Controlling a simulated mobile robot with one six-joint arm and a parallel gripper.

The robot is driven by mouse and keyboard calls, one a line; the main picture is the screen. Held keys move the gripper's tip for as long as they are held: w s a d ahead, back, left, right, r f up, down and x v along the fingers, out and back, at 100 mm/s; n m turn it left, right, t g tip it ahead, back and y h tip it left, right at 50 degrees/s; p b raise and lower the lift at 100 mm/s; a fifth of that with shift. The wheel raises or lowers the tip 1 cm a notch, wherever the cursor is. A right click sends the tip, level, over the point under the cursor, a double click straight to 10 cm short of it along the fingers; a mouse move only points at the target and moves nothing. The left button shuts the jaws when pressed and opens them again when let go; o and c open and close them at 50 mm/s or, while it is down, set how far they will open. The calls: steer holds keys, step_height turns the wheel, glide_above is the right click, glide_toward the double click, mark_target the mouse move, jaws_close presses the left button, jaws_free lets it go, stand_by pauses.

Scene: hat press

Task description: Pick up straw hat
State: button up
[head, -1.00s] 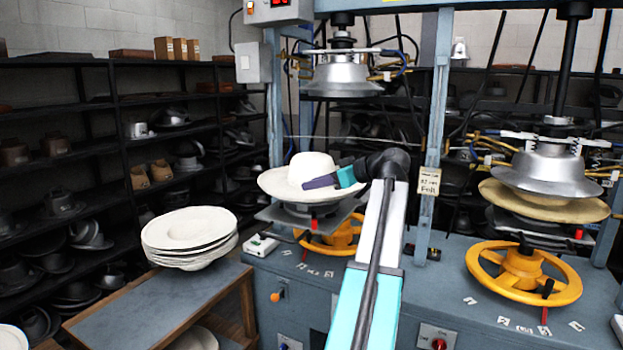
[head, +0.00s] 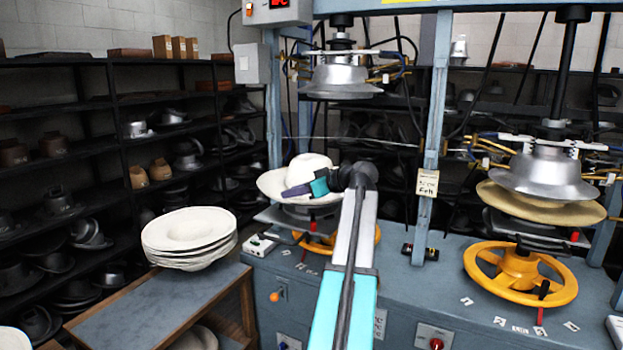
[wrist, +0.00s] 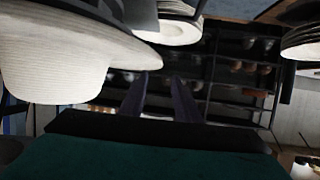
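The straw hat (head: 312,165) is cream-white and sits crown up on the left press, under its raised silver die. My gripper (head: 290,192) overlaps the front of its brim in the head view, its dark fingers pointing left. In the wrist view the hat (wrist: 55,60) fills the upper left, crown downward in the picture. The brim edge lies close to the fingertips of my gripper (wrist: 160,82). The two fingers stand apart with nothing seen between them. Whether they touch the brim, I cannot tell.
A stack of white hats (head: 190,228) sits on a wooden-edged table (head: 165,300) at left. The silver upper die (head: 343,78) hangs above the hat. A blue post (head: 434,130) and the right press with a yellow handwheel (head: 520,273) stand to the right. Dark shelves line the back.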

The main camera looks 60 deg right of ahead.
steer(key=shift+w, duration=0.3)
steer(key=shift+p+x, duration=1.45)
steer(key=shift+x, duration=1.05)
steer(key=shift+s+d+f, duration=0.1)
steer(key=shift+f, duration=0.05)
steer(key=shift+c, duration=0.4)
